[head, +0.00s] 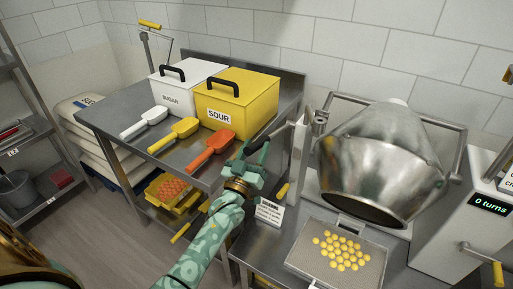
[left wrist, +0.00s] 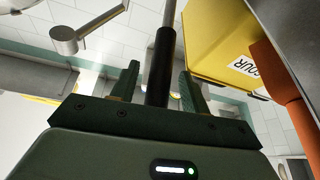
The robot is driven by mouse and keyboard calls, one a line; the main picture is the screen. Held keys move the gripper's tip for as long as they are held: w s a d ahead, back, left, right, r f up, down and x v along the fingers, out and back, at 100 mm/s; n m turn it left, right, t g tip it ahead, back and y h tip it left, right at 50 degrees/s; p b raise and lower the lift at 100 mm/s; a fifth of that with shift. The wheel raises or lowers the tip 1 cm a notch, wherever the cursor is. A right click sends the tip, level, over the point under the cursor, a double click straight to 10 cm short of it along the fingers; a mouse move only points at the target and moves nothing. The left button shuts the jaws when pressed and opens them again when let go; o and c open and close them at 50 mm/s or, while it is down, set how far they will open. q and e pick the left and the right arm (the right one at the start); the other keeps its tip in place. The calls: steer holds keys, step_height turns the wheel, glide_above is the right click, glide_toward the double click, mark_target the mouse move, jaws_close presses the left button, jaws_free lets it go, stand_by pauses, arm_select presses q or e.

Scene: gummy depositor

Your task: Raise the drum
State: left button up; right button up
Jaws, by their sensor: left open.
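The drum (head: 375,165) is a shiny steel vessel in a tubular frame at the right of the head view. It is tilted with its dark mouth facing down and forward, above a tray (head: 300,262) holding yellow gummies (head: 341,250). A lever (head: 279,131) with a black grip reaches left from beside the drum. My left gripper (head: 258,158) is at the grip end of this lever. In the left wrist view, the black grip (left wrist: 162,62) stands between the two open fingers of the gripper (left wrist: 158,88). I cannot tell whether they touch it. My right gripper is out of view.
Left of the gripper, a table (head: 110,120) bears a white sugar bin (head: 180,85), a yellow sour bin (head: 240,100) and white, yellow and orange scoops (head: 211,152). A counter box (head: 490,205) reading "0 turns", with a yellow-handled crank (head: 497,272), stands at far right.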

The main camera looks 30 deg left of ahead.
arm_select(q)
steer(key=shift+w+r, duration=0.2)
steer(key=shift+w, duration=0.3)
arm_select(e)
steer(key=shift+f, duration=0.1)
arm_select(q)
steer(key=shift+c, duration=0.4)
